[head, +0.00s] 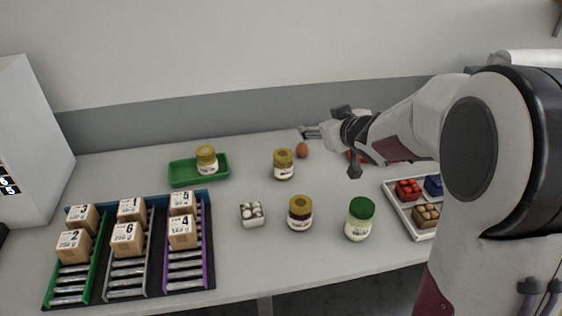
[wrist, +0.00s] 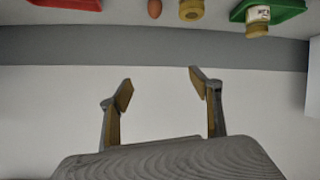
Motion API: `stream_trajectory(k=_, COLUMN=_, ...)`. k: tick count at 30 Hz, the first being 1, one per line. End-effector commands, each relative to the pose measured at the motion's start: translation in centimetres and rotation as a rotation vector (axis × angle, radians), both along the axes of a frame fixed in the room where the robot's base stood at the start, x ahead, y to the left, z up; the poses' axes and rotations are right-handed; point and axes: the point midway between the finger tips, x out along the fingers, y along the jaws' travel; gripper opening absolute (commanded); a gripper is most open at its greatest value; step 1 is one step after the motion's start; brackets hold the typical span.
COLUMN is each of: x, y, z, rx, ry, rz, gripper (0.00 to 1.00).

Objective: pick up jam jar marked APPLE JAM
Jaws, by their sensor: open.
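Several jars stand on the table, and their labels are too small to read, so I cannot tell which is APPLE JAM. One gold-lidded jar (head: 206,161) is in the green tray (head: 181,178); it also shows in the wrist view (wrist: 257,20). Another gold-lidded jar (head: 284,165) stands right of the tray, seen from its lid in the wrist view (wrist: 192,9). A darker jar with a yellowish lid (head: 300,214) stands nearer the front, left of a green-lidded jar (head: 360,220). My gripper (head: 308,131) is open and empty above the table's back edge; its fingers show in the wrist view (wrist: 160,88).
A brown egg (head: 302,150) lies near the second jar. A small white carton (head: 252,214) holds white eggs. A rack of numbered boxes (head: 153,272) fills the front left. A white tray of small coloured items (head: 395,198) is at right. Bare table lies between the jars.

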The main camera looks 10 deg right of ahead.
Motion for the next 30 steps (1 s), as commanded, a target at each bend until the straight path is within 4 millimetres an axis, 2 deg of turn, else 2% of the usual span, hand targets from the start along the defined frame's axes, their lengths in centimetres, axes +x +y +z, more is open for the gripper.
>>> stream_trajectory(k=3, x=1.5, y=0.6, z=-1.7, rx=0.028, ry=-0.007, rz=0.06, gripper=0.63)
stream_trajectory(k=9, x=3.2, y=2.0, z=-4.6, rx=0.091, ry=-0.016, rz=0.169, gripper=0.63)
stream_trajectory(k=16, x=3.9, y=3.6, z=-7.7, rx=0.172, ry=-0.012, rz=0.285, gripper=0.63)
stream_trajectory(k=21, x=4.0, y=4.3, z=-8.8, rx=0.209, ry=-0.007, rz=0.331, gripper=0.63)
stream_trajectory(k=30, x=3.9, y=4.5, z=-9.0, rx=0.218, ry=-0.007, rz=0.343, gripper=0.63)
